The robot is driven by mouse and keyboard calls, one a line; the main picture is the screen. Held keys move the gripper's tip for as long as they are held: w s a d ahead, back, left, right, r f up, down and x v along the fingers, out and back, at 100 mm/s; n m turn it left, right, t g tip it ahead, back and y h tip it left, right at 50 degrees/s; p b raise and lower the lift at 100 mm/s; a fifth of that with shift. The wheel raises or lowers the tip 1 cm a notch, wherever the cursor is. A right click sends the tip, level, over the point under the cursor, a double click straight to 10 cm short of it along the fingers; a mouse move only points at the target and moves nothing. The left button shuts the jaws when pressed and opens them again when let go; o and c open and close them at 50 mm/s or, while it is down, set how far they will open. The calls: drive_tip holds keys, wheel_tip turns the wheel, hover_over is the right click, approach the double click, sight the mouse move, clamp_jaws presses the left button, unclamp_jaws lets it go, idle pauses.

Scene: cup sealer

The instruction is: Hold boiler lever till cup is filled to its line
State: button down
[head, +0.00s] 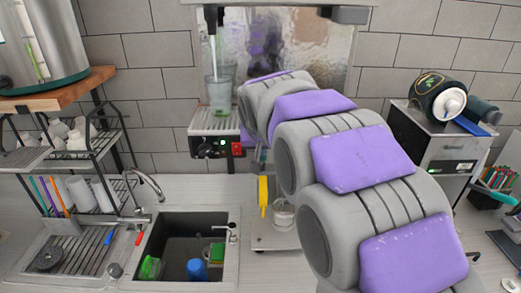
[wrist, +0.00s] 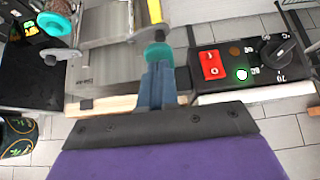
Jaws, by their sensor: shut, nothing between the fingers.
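The steel boiler (head: 305,45) stands against the back wall, partly hidden by my arm. A clear cup (head: 219,92) stands on its tray under the spout (head: 211,18), with something green near its bottom. A pale stream runs from the spout into the cup. I cannot make out the fill line. My gripper (wrist: 157,70) is shut and empty; in the head view the arm hides it. In the wrist view its fingertips are at a teal round knob (wrist: 157,51), perhaps the lever's end; I cannot tell whether they touch.
The boiler's panel has a red switch (wrist: 212,64), a lit green lamp (wrist: 241,74) and a dial (wrist: 278,52). A sink (head: 185,246) and a dish rack (head: 85,190) are at the left. A yellow-handled item (head: 263,196) stands below the boiler.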

drive_tip(key=shift+r, duration=0.55)
drive_tip(key=shift+r, duration=0.25)
drive_tip(key=r+p, duration=0.2)
drive_tip(key=r, duration=0.2)
drive_tip(key=shift+d+r, duration=0.1)
drive_tip(key=shift+d, duration=0.1)
drive_tip(key=w+r+b+v, duration=0.1)
drive_tip(key=v, duration=0.8)
drive_tip(key=shift+w+a, duration=0.15)
drive_tip(key=shift+w, duration=0.05)
drive_tip(key=shift+a, duration=0.25)
drive_tip(key=shift+d, duration=0.2)
